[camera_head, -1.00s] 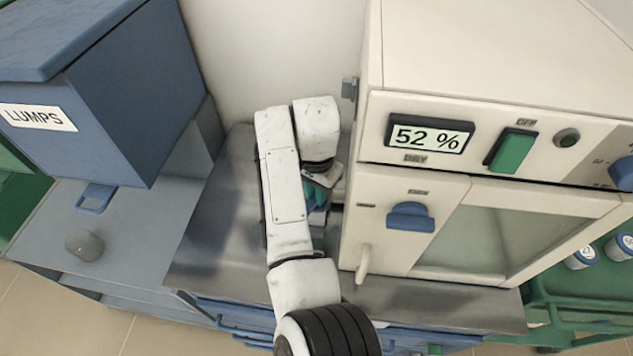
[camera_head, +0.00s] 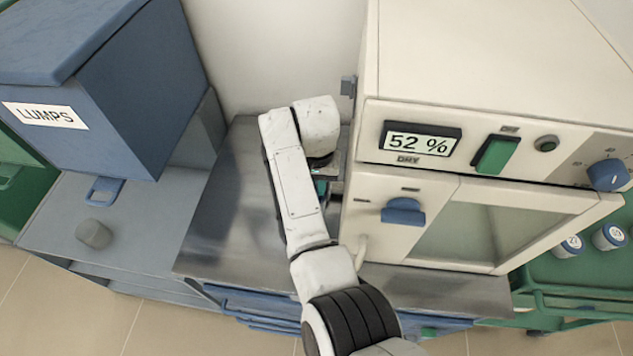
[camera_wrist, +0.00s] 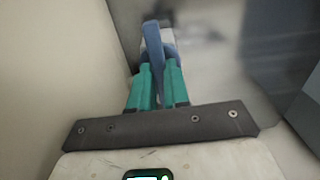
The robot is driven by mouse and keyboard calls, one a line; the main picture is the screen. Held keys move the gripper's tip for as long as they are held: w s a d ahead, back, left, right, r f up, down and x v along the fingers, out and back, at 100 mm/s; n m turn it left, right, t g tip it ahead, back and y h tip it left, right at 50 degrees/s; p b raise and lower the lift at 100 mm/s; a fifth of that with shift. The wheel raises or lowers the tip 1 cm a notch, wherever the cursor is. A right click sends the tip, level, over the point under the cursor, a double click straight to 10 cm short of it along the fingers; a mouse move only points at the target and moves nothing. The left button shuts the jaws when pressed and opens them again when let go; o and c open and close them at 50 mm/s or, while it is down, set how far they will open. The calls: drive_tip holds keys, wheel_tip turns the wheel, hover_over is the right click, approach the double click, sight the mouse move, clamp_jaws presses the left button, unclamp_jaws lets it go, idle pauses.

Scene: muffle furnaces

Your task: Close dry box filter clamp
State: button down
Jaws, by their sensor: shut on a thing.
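The dry box (camera_head: 460,60) is the cream cabinet at right in the head view, its display (camera_head: 420,142) reading "52 %". My gripper (camera_head: 322,186) is beside its left wall in the head view, mostly hidden behind my arm. In the wrist view, the green fingers of my gripper (camera_wrist: 159,72) are shut on a blue lever (camera_wrist: 153,40), which looks like the filter clamp's handle. The lever stands against a pale block (camera_wrist: 168,38) close to the cream wall. The clamp's far parts are hidden, so I cannot tell whether it is latched.
A steel bench top (camera_head: 225,225) lies under my arm. A blue bin (camera_head: 130,90) labelled LUMPS stands at left, with a grey knob (camera_head: 94,234) in front. The dry box door has a blue knob (camera_head: 403,211). A green cart (camera_head: 590,275) with lidded jars is at right.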

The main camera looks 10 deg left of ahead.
drive_tip(key=c, duration=1.1)
unclamp_jaws()
wheel_tip(320, 180, up, 11)
drive_tip(key=b, duration=0.1)
drive_tip(key=shift+s+f, duration=0.1)
drive_tip(key=shift+f, duration=0.05)
